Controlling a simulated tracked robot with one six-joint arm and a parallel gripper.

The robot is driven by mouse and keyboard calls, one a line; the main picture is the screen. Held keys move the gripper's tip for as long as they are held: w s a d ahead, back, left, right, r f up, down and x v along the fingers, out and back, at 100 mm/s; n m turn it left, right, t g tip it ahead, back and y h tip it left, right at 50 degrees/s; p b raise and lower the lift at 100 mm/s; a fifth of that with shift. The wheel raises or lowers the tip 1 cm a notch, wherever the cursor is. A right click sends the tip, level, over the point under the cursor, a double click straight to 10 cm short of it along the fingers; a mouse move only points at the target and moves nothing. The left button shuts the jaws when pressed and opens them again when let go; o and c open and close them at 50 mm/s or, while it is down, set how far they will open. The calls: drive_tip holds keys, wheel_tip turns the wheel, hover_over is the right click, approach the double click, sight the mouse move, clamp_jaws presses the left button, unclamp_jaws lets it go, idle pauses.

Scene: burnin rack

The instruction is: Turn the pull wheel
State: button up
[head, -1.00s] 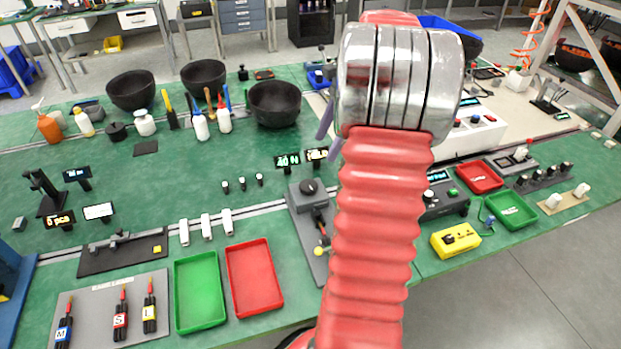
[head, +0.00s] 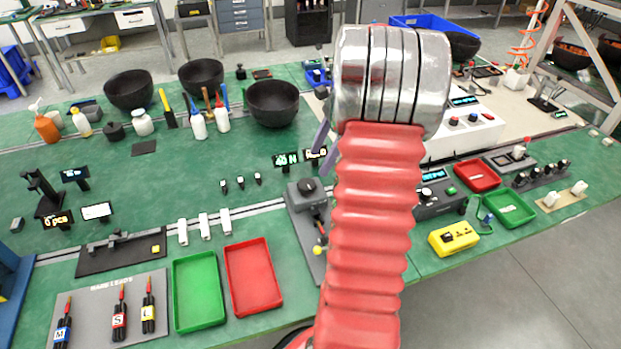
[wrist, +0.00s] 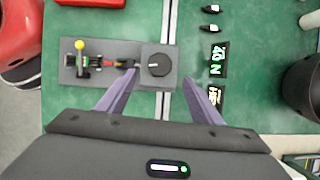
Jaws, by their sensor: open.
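The pull wheel appears to be the round black knob (head: 307,187) on a grey block at the far end of a grey fixture (head: 306,232). In the wrist view the black knob (wrist: 159,65) is seen from above, ahead of my fingertips and roughly centred between them. My gripper (wrist: 162,84) is open and empty, its two purple fingers spread apart. The gap in height between fingers and knob cannot be told. In the head view my arm hides most of the gripper; only part of a purple finger (head: 321,137) shows.
A lever with a yellow ball (head: 318,250) stands on the same fixture. Lit displays (head: 286,159) stand behind the knob. Green (head: 199,291) and red (head: 253,277) trays lie to its left. Black bowls (head: 273,103) stand farther back. Open green bench lies left of the knob.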

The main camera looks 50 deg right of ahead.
sight(308, 183)
drive_tip(key=x, duration=0.8)
drive_tip(key=shift+a+f, duration=0.1)
drive_tip(key=shift+f, duration=0.1)
drive_tip(key=shift+c, duration=0.7)
drive_tip(key=c, duration=0.9)
